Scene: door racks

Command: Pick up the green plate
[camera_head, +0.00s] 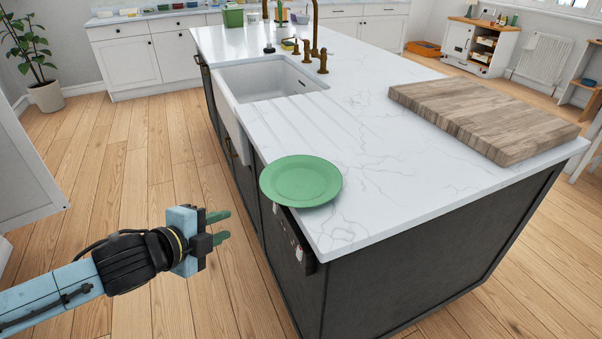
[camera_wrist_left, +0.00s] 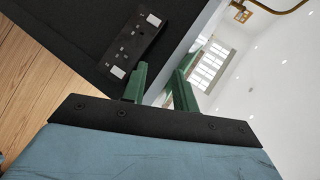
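The green plate (camera_head: 300,181) lies flat on the white marble countertop (camera_head: 400,185) at its near left edge, with its left rim at or slightly over the edge. My left gripper (camera_head: 222,227) is to the left of the plate and apart from it, out over the floor beside the island. Its two green fingers are spread with nothing between them. In the left wrist view the fingers (camera_wrist_left: 160,90) also stand apart, pointing at the counter's edge. I cannot make out the plate clearly in that view. My right gripper is not in view.
A dark socket panel (camera_head: 292,236) is on the island's side below the plate, also seen in the left wrist view (camera_wrist_left: 134,45). A wooden board (camera_head: 485,115) lies at the right of the counter. A white sink (camera_head: 262,82) is behind the plate. The counter between is clear.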

